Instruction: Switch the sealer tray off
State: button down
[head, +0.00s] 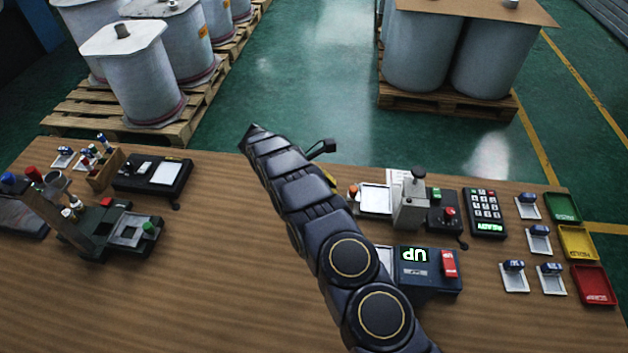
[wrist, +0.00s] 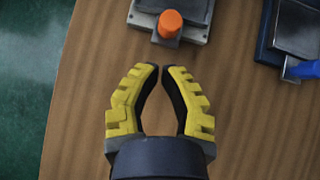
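No readable label marks the sealer tray. A pale tray (head: 375,199) with an orange knob (head: 353,190) at its left end stands beside a grey press (head: 410,205), right of the table's centre. In the wrist view the orange knob (wrist: 170,22) is at the top, just beyond my fingertips and apart from them. My gripper (wrist: 161,68) is empty, its yellow fingers nearly meeting at the tips; it looks shut. In the head view my arm hides most of it.
A blue unit (head: 428,280) with a display and red switch (head: 449,264) is partly behind my arm; a blue lever (wrist: 303,69) shows in the wrist view. A black button box (head: 445,211) and keypad (head: 487,212) stand right of the press. The front middle table is bare.

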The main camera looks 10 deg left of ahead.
aim_at(382, 198)
jog(key=shift+w+d, duration=0.15)
jog(key=shift+d, duration=1.05)
jog(key=d, duration=0.8)
jog(key=shift+d, duration=0.1)
